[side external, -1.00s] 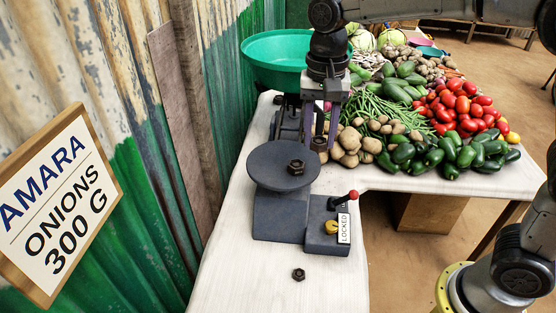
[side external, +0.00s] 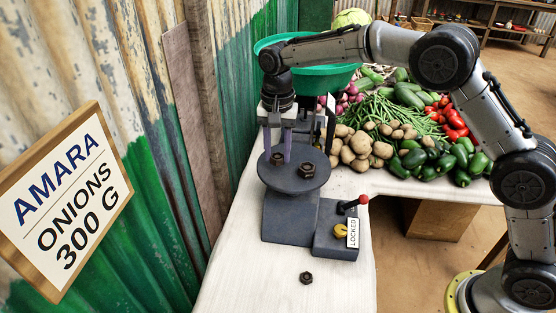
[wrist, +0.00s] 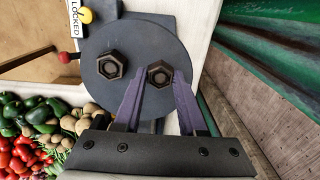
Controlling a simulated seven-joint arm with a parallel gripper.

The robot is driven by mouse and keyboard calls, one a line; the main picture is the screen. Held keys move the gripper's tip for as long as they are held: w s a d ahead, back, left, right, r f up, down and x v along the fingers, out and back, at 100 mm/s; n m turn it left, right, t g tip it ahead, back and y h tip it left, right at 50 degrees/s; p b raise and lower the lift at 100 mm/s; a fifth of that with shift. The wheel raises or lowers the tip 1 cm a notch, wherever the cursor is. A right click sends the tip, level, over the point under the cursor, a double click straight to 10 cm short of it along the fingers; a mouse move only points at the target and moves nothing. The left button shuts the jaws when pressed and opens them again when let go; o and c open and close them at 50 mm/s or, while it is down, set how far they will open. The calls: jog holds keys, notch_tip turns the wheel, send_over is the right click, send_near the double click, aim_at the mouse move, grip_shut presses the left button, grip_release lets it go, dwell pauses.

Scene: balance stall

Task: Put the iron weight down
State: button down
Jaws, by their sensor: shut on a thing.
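My gripper (side external: 278,160) points down over the left part of the scale's dark round plate (side external: 292,181). Its purple fingers are shut on a dark iron hex weight (side external: 278,158). In the wrist view this weight (wrist: 160,74) sits between the fingertips (wrist: 160,80), over the plate near its edge. It is at or just above the plate; contact is not clear. A second hex weight (side external: 307,170) rests on the plate beside it, apart from the fingers, and shows in the wrist view (wrist: 111,67).
Another hex weight (side external: 306,278) lies on the white counter (side external: 335,290) in front. The scale's lock block has a red-knobbed lever (side external: 362,200) and a LOCKED tag (side external: 352,232). A green pan (side external: 330,78) and heaped vegetables stand behind. A corrugated wall (side external: 150,200) is close on the left.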

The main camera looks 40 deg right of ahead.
aim_at(278, 156)
jog(key=shift+f, duration=1.4)
jog(key=shift+s+f, duration=0.1)
jog(key=shift+f, duration=0.1)
jog(key=shift+c, duration=2.4)
grip_release()
jog(key=shift+r, duration=0.15)
notch_tip(278, 156, up, 11)
jog(key=shift+f, duration=0.1)
jog(key=shift+r, duration=0.65)
jog(key=shift+d+r, duration=0.1)
